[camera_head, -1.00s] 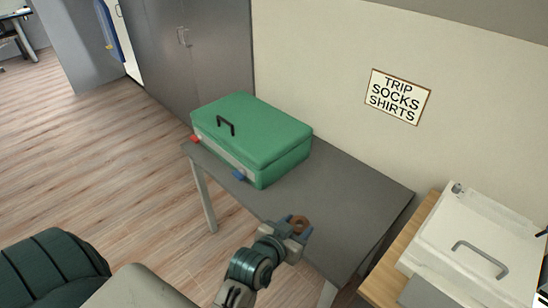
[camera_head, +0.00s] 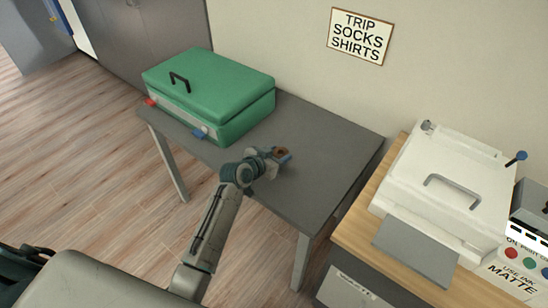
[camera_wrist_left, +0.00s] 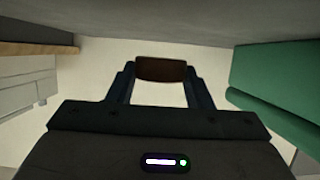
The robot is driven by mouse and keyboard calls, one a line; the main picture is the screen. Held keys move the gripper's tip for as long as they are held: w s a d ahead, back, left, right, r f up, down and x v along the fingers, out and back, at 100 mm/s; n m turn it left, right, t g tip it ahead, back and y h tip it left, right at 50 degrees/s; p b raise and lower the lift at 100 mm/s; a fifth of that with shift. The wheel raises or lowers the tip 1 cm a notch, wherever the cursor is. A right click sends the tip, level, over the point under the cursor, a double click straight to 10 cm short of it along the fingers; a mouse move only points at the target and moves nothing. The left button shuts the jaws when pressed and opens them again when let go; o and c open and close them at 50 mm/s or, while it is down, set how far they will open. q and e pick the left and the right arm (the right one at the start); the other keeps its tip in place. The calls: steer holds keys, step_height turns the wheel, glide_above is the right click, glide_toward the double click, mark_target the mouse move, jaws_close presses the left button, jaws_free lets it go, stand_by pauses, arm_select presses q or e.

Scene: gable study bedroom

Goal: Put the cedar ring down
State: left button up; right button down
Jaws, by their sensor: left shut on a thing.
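The cedar ring (camera_head: 281,152) is a small brown ring at the tip of my left gripper (camera_head: 284,156). In the left wrist view the ring (camera_wrist_left: 161,70) shows as a dark brown band between the two fingers (camera_wrist_left: 160,88), which are shut on it. The gripper and ring are over the grey table (camera_head: 325,150), in front of the green case. I cannot tell whether the ring touches the table top. My right gripper is not in view.
A green case (camera_head: 230,88) with red and blue latches stands on the table's left part. The table's right part is clear. A white machine (camera_head: 445,185) stands on a wooden-topped cabinet (camera_head: 350,235) at right. A sign (camera_head: 360,36) reading TRIP SOCKS SHIRTS hangs on the wall.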

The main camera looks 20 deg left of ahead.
arm_select(q)
step_height(320, 180, down, 4)
steer(key=shift+r, duration=0.1)
steer(key=shift+f, duration=0.25)
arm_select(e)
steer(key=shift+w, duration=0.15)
arm_select(q)
steer(key=shift+f, duration=0.1)
steer(key=o, duration=1)
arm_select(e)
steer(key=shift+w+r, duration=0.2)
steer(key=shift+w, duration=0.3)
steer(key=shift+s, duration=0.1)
